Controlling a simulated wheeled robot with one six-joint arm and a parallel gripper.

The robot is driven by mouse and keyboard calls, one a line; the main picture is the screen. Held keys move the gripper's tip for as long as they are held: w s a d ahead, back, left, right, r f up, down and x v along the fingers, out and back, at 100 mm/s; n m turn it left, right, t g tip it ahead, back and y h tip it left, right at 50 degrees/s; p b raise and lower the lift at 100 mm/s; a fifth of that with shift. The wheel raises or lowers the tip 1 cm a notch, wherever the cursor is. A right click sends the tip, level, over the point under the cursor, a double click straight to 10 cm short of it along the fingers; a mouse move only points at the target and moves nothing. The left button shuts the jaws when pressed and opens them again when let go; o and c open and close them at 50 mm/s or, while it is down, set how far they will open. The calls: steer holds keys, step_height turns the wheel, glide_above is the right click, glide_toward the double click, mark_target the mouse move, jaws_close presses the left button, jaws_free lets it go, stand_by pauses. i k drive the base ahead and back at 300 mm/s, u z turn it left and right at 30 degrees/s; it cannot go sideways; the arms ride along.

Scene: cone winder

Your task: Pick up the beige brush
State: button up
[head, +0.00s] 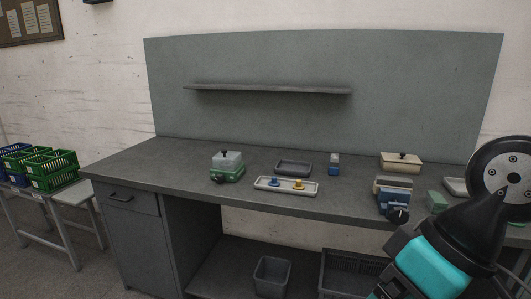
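I cannot make out a beige brush for certain. A pale tray (287,190) near the bench's front edge holds a small blue piece (274,181) and a small yellow piece (298,184). My arm shows at the lower right, in teal and black, in front of the bench's right end. My gripper's fingers are not in view. The arm hides part of the bench there.
A green-based box (227,174), an empty dark tray (293,167), a blue-and-white item (334,165), a blue device (393,194) and a green block (437,201) stand on the bench. A shelf (267,89) hangs behind. Green crates (53,171) are at left. The bench's left end is clear.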

mark_target(403, 184)
steer(key=u, duration=0.6)
steer(key=i, duration=1)
steer(key=z, duration=0.55)
steer(key=i, duration=0.6)
steer(key=z, duration=0.65)
